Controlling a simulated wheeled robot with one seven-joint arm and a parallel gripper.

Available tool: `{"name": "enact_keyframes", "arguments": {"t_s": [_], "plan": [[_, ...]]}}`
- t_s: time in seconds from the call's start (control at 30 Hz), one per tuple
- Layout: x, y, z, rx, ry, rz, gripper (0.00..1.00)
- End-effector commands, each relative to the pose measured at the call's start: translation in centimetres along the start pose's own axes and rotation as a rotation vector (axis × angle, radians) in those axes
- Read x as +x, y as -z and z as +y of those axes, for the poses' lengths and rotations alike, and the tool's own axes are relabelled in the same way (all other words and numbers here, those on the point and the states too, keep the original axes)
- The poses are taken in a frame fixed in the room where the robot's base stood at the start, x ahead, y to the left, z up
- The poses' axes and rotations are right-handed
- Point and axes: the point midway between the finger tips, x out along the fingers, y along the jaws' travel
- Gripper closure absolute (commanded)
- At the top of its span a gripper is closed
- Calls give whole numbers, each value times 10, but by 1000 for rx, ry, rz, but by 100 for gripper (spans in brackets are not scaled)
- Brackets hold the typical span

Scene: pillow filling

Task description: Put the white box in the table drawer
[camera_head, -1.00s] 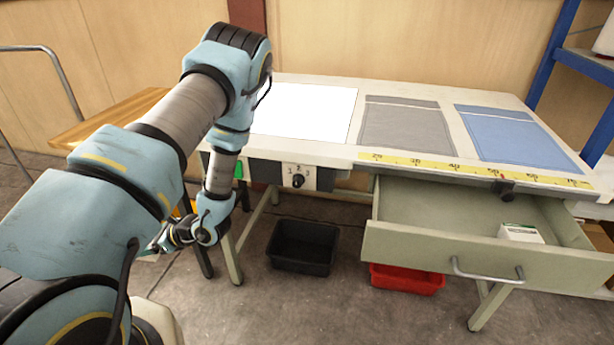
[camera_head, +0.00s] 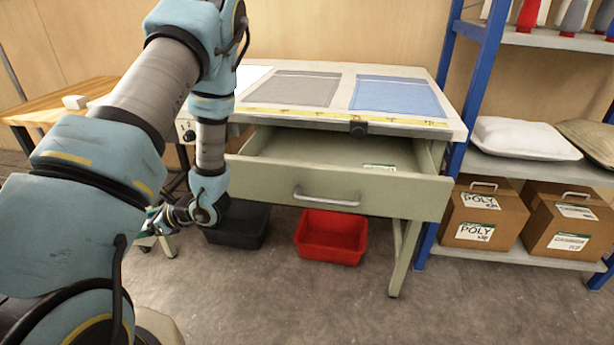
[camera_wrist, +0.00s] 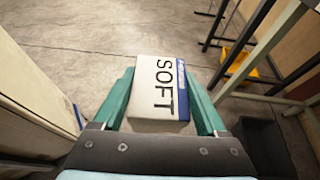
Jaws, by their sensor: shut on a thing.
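My gripper (camera_wrist: 160,85) is shut on a white box (camera_wrist: 155,92) with "SOFT" in black letters and a blue strip on one side. The teal fingers press its two sides above the grey floor. In the head view my gripper (camera_head: 152,226) hangs low, left of the drawer, and the held box cannot be made out there. The table drawer (camera_head: 330,187) is pulled open under the worktable (camera_head: 452,128).
A black bin (camera_head: 240,225) and a red bin (camera_head: 331,232) stand on the floor below the drawer. A blue-framed shelf (camera_head: 462,95) with pillows and cartons stands at right. A wooden table (camera_head: 35,112) with another white block (camera_head: 74,102) is at left. Front floor is clear.

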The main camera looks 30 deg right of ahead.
Motion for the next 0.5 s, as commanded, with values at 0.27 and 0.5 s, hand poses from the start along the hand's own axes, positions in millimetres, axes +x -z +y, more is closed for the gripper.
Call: {"name": "enact_keyframes", "arguments": {"t_s": [0.27, 0.5], "plan": [[8, 9, -1, -2, 1, -3, 84], [11, 11, -1, -2, 3, -8, 84]]}}
